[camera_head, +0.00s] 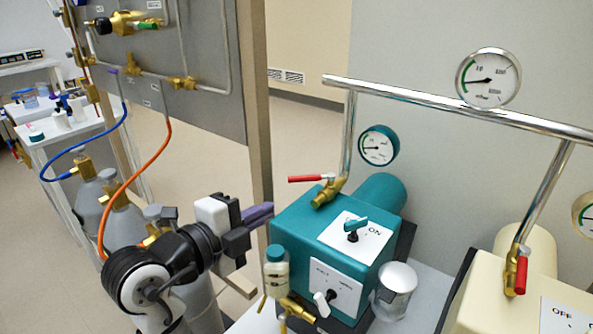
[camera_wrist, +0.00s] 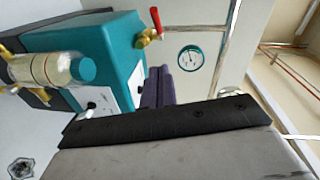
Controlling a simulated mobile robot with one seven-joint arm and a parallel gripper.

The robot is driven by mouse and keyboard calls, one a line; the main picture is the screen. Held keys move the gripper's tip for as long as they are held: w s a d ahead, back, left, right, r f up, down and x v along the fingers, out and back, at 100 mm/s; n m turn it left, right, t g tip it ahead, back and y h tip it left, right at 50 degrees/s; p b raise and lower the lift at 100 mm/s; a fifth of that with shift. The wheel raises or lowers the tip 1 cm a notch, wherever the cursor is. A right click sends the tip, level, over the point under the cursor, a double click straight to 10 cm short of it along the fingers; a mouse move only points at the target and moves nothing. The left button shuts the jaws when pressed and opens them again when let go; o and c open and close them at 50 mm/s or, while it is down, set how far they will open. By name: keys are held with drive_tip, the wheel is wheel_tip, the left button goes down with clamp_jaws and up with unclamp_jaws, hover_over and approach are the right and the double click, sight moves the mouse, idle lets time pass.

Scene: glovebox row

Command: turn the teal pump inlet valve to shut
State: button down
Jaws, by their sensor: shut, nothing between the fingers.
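The teal pump (camera_head: 300,245) stands right of my gripper. Its inlet valve has a brass body (camera_head: 327,194) on top of the pump, below a steel pipe, and a red lever (camera_head: 308,179). The lever points left, roughly crosswise to the pipe. In the wrist view the red lever (camera_wrist: 156,18) and brass body (camera_wrist: 146,39) show beyond the fingers, near the top. My gripper (camera_head: 260,215) is shut and empty, its purple fingers left of the pump and lower than the lever. The fingers (camera_wrist: 160,86) look apart from the lever in the wrist view.
A teal-capped bottle (camera_head: 276,268) stands at the pump's left front. The pump carries a teal switch knob (camera_head: 357,224) and a gauge (camera_head: 378,146) above. A cream pump (camera_head: 485,295) with a red lever (camera_head: 522,275) is right. A beige post (camera_head: 258,100) rises behind my gripper.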

drive_tip(key=p, duration=0.2)
approach(308, 179)
drive_tip(key=d, duration=0.4)
drive_tip(key=shift+w, duration=0.1)
drive_tip(key=w, duration=0.2)
drive_tip(key=w+p, duration=0.1)
drive_tip(key=shift+w+a+f, duration=0.1)
drive_tip(key=shift+w+f, duration=0.1)
drive_tip(key=shift+f, duration=0.1)
drive_tip(key=shift+w+a+f, duration=0.1)
drive_tip(key=shift+w+f, duration=0.05)
drive_tip(key=shift+w, duration=0.3)
